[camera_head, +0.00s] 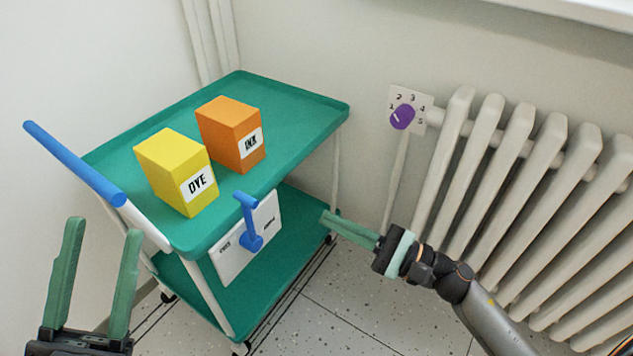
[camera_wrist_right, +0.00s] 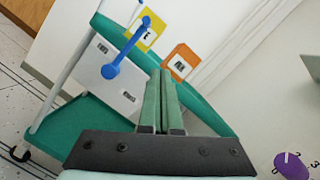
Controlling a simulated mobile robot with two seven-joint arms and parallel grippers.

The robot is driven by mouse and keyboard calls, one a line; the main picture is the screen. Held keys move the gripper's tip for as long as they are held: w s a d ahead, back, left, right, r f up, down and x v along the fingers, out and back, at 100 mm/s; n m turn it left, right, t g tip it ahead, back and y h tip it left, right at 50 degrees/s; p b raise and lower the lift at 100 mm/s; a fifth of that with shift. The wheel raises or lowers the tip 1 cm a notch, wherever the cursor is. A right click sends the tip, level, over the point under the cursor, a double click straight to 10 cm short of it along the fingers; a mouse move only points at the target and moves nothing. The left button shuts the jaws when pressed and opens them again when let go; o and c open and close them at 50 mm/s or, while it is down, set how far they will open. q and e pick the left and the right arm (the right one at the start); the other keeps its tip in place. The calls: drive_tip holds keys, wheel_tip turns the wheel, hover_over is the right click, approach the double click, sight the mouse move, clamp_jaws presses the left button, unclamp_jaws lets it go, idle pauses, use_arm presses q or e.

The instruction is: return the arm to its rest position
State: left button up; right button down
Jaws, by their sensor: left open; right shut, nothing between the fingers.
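My right gripper (camera_head: 324,218) is shut and empty, its green fingers together, in the air to the right of the green cart (camera_head: 300,105). Its arm comes in from the lower right in front of the radiator. The right wrist view also shows its shut fingers (camera_wrist_right: 160,75), pointing towards the cart. My left gripper (camera_head: 103,225) is open and empty at the lower left, its two green fingers spread and pointing up, near the cart's blue handle (camera_head: 75,163).
A yellow DYE box (camera_head: 165,165) and an orange INK box (camera_head: 232,125) stand on the cart's top. A white panel (camera_head: 232,262) with a blue lever (camera_head: 250,235) hangs at its front. A purple dial (camera_head: 402,117) is on the wall beside a white radiator (camera_head: 520,170).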

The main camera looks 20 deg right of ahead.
drive_tip(key=shift+r, duration=0.1)
